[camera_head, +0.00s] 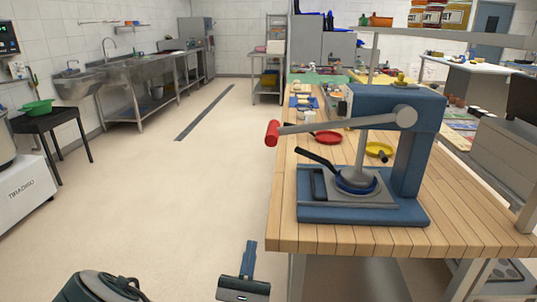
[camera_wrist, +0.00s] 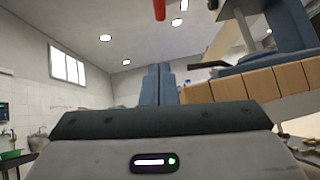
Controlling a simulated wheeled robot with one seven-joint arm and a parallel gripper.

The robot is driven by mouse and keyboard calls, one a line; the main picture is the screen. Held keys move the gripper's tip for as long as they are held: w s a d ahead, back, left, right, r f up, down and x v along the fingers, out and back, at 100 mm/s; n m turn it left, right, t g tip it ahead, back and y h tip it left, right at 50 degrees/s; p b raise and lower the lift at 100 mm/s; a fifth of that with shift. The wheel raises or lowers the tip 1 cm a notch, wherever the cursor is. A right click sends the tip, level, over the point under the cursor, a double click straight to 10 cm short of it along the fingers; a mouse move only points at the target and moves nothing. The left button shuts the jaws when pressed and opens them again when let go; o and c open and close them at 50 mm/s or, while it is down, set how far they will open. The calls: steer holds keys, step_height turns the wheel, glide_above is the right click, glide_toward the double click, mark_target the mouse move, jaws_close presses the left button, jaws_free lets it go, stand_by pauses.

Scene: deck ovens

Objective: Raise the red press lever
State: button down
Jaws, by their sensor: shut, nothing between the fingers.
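The blue press (camera_head: 414,150) stands on the near end of the wooden table. Its grey lever arm (camera_head: 340,125) reaches left from the pivot, nearly level and sloping slightly down. The red lever handle (camera_head: 272,133) at its end overhangs the table's left edge. In the wrist view the handle (camera_wrist: 160,8) shows at the top, beyond my fingertips and apart from them. My gripper (camera_head: 251,244) is below and slightly left of the handle, beside the table's near left corner. Its fingers (camera_wrist: 159,68) are together with nothing between them.
A round metal piece (camera_head: 357,182) and a black handle (camera_head: 315,158) sit at the press base. Red (camera_head: 328,137) and yellow (camera_head: 378,149) pans lie behind. The wooden tabletop (camera_head: 375,236) edge is close to my gripper's right. The floor to the left is open.

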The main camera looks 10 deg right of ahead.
steer(key=s+r+p+x, duration=0.2)
steer(key=x, duration=2)
steer(key=shift+r, duration=0.35)
steer(key=shift+w, duration=0.1)
